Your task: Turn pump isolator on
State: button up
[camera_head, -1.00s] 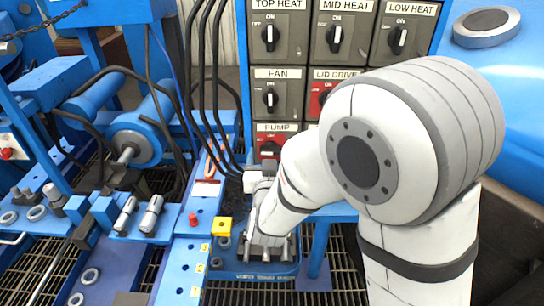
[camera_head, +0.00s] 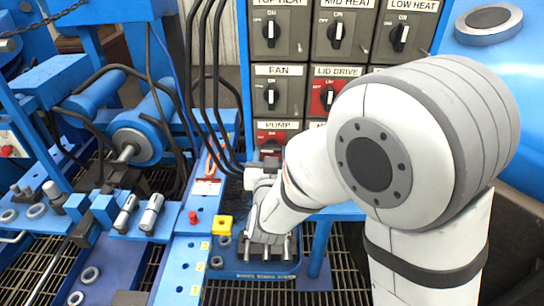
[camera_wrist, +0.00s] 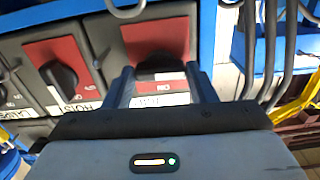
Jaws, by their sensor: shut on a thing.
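The pump isolator (camera_head: 276,136) is a red-faced switch box with a white PUMP label, low in the left column of the switch panel in the head view. My gripper is at its dark rotary knob, and my wrist and arm partly cover the box. In the wrist view, which shows the panel upside down, the red face (camera_wrist: 158,37) and dark knob (camera_wrist: 160,67) are close ahead. The two fingers of my gripper (camera_wrist: 160,78) stand on either side of the knob and are shut on it.
The fan switch (camera_head: 272,94) and lid drive switch (camera_head: 327,95) sit just above. The hoist switch (camera_wrist: 60,72) is beside the pump isolator. Black cables (camera_head: 205,100) hang close to the panel's left. A yellow block (camera_head: 222,225) is on blue framework below.

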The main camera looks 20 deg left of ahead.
jog(key=shift+f+m+b, duration=0.1)
jog(key=shift+m+b, duration=8.6)
jog(key=shift+b, duration=2.25)
jog(key=o, duration=1)
